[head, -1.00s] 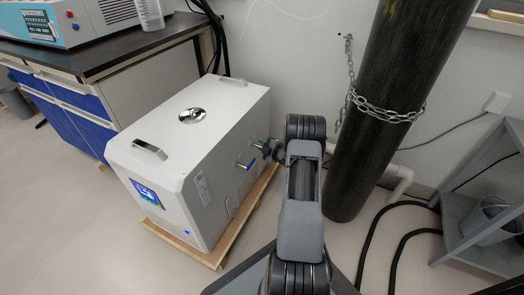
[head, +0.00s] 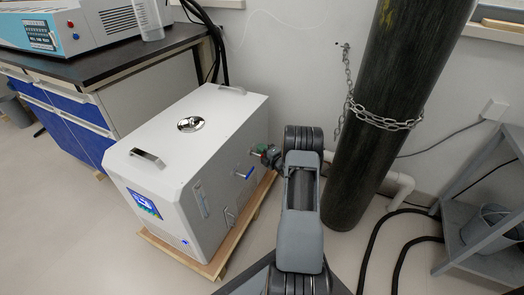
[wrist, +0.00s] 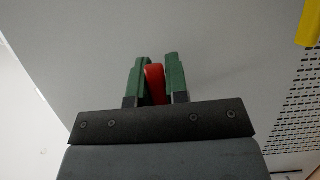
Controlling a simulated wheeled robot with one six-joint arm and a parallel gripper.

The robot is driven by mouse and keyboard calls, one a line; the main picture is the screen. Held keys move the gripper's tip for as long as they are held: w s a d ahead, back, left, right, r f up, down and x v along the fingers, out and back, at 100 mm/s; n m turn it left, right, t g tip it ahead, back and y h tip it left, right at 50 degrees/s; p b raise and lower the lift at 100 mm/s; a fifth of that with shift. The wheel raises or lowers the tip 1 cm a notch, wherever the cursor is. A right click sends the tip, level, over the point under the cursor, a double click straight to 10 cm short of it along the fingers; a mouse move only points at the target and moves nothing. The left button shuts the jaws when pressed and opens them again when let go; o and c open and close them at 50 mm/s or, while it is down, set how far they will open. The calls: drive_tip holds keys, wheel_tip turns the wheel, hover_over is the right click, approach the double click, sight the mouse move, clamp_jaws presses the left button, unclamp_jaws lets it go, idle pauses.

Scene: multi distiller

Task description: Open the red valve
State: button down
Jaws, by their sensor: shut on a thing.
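The red valve handle (wrist: 154,85) sits between the two green fingers of my gripper (wrist: 156,60) in the wrist view. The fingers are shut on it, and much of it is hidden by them. In the head view my gripper (head: 269,155) is at the right side of the white distiller box (head: 205,125), where the red valve itself is hard to make out. A blue valve handle (head: 245,174) sticks out of the same side, nearer the front.
The box stands on a wooden pallet (head: 215,262). A tall dark gas cylinder (head: 385,110), chained to the wall, stands close right of my arm. A grey shelf (head: 475,215) with a bucket is farther right. In the wrist view a yellow part (wrist: 309,24) shows upper right.

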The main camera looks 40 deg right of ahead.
idle(0.3)
drive_tip(key=c, duration=1.1)
unclamp_jaws()
drive_tip(key=s+p, duration=0.1)
drive_tip(key=s, duration=0.3)
drive_tip(key=s+d+p, duration=0.1)
drive_tip(key=s+p, duration=0.1)
drive_tip(key=s, duration=0.3)
drive_tip(key=s+p, duration=0.1)
drive_tip(key=s, duration=0.3)
drive_tip(key=shift+s+d, duration=0.2)
drive_tip(key=shift+s, duration=0.15)
